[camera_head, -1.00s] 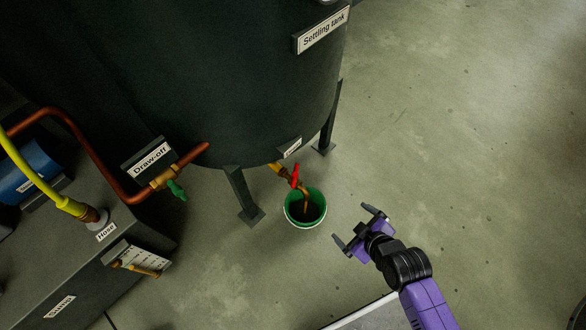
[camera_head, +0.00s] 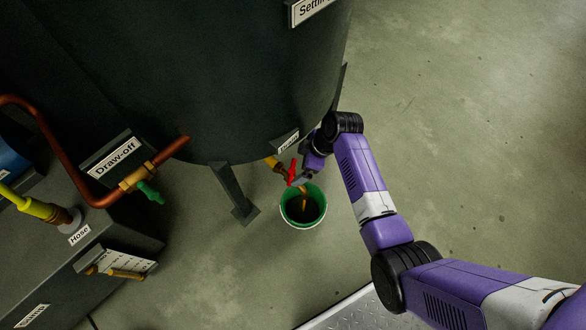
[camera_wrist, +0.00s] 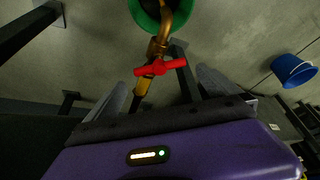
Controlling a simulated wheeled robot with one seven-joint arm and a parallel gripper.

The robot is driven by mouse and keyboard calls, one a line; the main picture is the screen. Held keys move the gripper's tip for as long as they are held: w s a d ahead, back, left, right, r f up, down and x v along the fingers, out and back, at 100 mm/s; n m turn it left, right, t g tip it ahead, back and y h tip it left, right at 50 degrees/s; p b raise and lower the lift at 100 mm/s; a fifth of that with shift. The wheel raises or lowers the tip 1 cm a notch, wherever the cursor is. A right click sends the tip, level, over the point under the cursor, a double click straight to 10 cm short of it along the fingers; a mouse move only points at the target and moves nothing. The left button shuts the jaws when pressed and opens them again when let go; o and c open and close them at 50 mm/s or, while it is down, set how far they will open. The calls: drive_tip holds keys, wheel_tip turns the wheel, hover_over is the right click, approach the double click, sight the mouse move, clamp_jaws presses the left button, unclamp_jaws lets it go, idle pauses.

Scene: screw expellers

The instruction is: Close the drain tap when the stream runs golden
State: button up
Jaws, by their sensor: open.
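The drain tap's red handle (camera_head: 292,172) is on a brass pipe low on the settling tank (camera_head: 200,80). In the wrist view the handle (camera_wrist: 160,68) lies across the pipe. An amber-golden stream (camera_head: 304,191) runs from the spout into a green bucket (camera_head: 318,198) with dark liquid inside. My gripper (camera_head: 300,180) is at the tap, partly hidden by my arm in the head view. In the wrist view my gripper (camera_wrist: 160,92) is open, one finger on each side of the tap, with the handle a little beyond the fingertips. Contact is not visible.
A tank leg (camera_head: 233,190) stands left of the bucket. A draw-off valve with a green handle (camera_head: 150,193) and a yellow hose (camera_head: 35,208) are at left. A blue bucket (camera_wrist: 293,70) shows in the wrist view. The floor at right is clear.

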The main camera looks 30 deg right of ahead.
sight(292, 171)
drive_tip(key=b+x, duration=0.2)
drive_tip(key=x, duration=0.4)
drive_tip(key=shift+r, duration=0.1)
drive_tip(key=shift+c, duration=0.2)
drive_tip(key=c, duration=1.1)
